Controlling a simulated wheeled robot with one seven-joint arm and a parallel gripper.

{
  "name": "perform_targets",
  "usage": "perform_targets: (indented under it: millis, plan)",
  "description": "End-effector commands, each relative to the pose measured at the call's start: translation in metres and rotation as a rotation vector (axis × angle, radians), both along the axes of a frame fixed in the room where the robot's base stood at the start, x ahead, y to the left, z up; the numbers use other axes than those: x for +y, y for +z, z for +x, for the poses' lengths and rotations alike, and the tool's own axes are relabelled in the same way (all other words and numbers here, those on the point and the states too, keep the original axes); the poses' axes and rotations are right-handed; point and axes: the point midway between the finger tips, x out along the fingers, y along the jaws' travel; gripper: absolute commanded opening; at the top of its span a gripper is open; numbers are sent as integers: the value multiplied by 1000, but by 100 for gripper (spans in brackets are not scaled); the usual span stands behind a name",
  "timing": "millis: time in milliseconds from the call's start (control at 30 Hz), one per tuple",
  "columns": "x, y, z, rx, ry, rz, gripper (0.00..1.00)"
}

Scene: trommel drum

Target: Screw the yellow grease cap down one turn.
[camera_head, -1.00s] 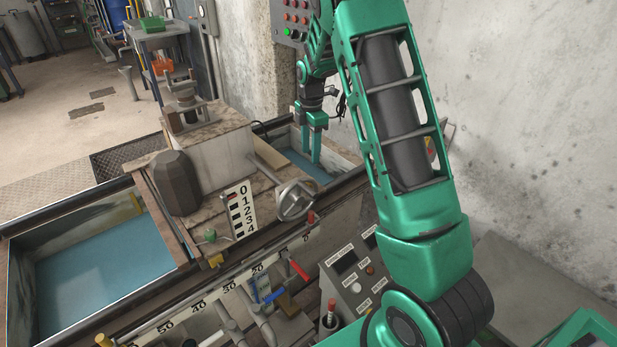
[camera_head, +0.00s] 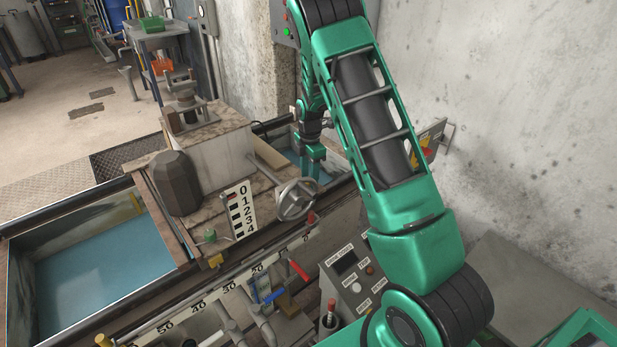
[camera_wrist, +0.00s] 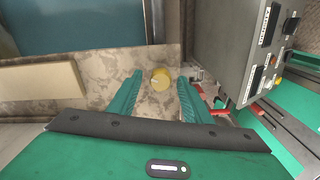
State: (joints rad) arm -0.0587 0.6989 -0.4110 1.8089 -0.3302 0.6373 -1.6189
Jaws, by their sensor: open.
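The yellow grease cap (camera_wrist: 161,79) shows in the wrist view as a round knob on a stained, mottled block surface (camera_wrist: 105,72). My gripper (camera_wrist: 158,82) is open, with its two green fingers on the left and right of the cap's line, pointing toward it. The cap lies between the fingertips in the picture; how far it is below them I cannot tell. In the head view my gripper (camera_head: 311,165) points down beyond the handwheel, and the cap cannot be made out there.
A grey handwheel (camera_head: 296,200) stands in front of my gripper. A control box (camera_head: 350,275) with buttons, also in the wrist view (camera_wrist: 235,50), is nearby. Red-handled levers (camera_head: 299,270) line the front rail. A water-filled trough (camera_head: 105,262) lies at left; a concrete wall (camera_head: 510,120) at right.

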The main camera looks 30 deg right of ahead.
Motion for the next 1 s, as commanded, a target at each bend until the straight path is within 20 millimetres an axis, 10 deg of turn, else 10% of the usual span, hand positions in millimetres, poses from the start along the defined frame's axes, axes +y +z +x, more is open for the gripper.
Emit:
perform_targets:
  millis: [167,367,1000]
  plan:
    - [0,0,0,0,0,0,45]
    - [0,0,0,-1,0,0,4]
    - [0,1,2,-5,-216,0,4]
